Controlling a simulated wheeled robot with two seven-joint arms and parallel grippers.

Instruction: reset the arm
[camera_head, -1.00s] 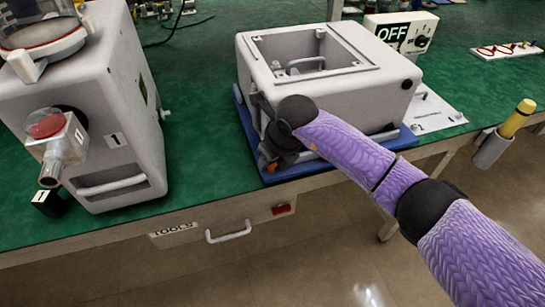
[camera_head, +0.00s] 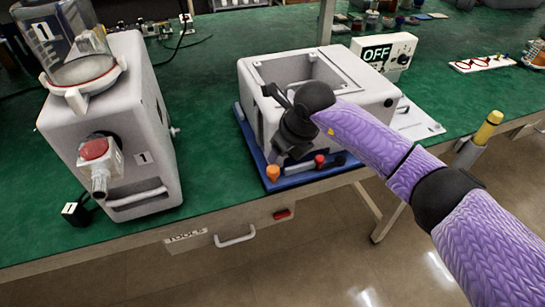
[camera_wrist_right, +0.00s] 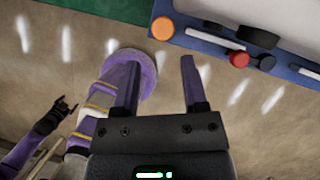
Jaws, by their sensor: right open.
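My right arm (camera_head: 385,150), in a purple sleeve, reaches in from the right in the head view. My right gripper (camera_head: 281,156) is dark and hangs in front of the open-topped white housing (camera_head: 375,92), above the blue tray's front edge. In the right wrist view my right gripper (camera_wrist_right: 160,85) has its two fingers apart with nothing between them. A dark hand at the left of the wrist view looks like my left gripper (camera_wrist_right: 52,117); its jaws are too small to read. It is outside the head view.
The blue tray (camera_head: 313,177) has orange (camera_head: 273,173) and red (camera_head: 320,160) knobs at its front. A white pump unit (camera_head: 115,120) with a clear canister (camera_head: 72,50) stands left. An OFF box (camera_head: 384,50) is behind. Green table (camera_head: 205,80) is clear between the units.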

